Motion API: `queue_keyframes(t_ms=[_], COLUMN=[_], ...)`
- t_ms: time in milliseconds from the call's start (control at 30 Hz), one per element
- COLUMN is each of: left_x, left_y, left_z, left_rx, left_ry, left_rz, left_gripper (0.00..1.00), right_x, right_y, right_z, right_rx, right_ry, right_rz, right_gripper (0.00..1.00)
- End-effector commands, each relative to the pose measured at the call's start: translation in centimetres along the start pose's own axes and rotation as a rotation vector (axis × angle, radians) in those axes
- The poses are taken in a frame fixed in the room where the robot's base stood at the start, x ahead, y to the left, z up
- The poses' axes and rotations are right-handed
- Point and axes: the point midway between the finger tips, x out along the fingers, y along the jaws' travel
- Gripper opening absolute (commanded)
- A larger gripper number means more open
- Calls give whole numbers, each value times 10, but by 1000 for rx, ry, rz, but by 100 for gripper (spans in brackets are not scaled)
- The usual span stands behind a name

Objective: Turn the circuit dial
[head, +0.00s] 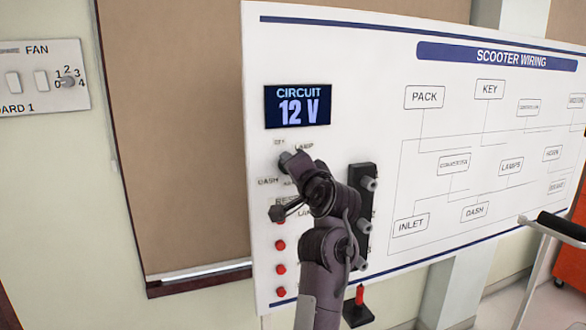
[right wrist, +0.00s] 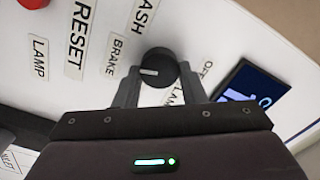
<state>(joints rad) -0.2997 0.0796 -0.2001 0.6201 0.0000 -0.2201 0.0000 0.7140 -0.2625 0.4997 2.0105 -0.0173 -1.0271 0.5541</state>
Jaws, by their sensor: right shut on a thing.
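The black round circuit dial (right wrist: 160,66) sits on the white panel, with a white pointer mark facing left toward the BRAKE label (right wrist: 115,56) in the right wrist view. My right gripper (right wrist: 158,78) is shut on the dial, one grey finger on either side of it. In the head view my right gripper (head: 287,162) is against the panel below the circuit display (head: 298,106), which reads 12 V. There the arm and fingers largely hide the dial. My left gripper is in neither view.
Several red buttons (head: 280,245) run down the panel below the dial. A black strip with grey knobs (head: 369,184) is right of my arm. A scooter wiring diagram (head: 490,150) fills the panel's right side. A fan switch plate (head: 40,80) is at far left.

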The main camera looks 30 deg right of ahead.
Motion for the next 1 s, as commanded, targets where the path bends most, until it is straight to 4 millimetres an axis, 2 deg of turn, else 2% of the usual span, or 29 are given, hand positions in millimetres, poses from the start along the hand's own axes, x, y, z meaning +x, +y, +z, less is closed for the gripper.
queue_keyframes(t_ms=[33, 67, 200, 467, 567, 900, 1000], left_x=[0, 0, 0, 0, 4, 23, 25], left_y=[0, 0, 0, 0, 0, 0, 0], left_z=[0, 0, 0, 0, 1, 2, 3], left_rx=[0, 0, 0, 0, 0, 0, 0], left_ry=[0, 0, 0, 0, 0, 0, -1], left_rz=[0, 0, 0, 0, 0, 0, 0], left_gripper=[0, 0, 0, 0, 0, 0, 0], right_x=[0, 0, 0, 0, -6, -61, -71], right_y=[0, 0, 0, 0, 1, 2, 2], right_z=[0, 0, 0, 0, 0, 1, 0], right_rx=[0, 0, -1, -1, -2, -3, -2], right_ry=[0, 0, 0, 0, 1, 2, 1], right_rz=[0, 0, 0, 0, 0, 0, 1], right_gripper=[14, 41, 59, 59, 59, 59, 59])
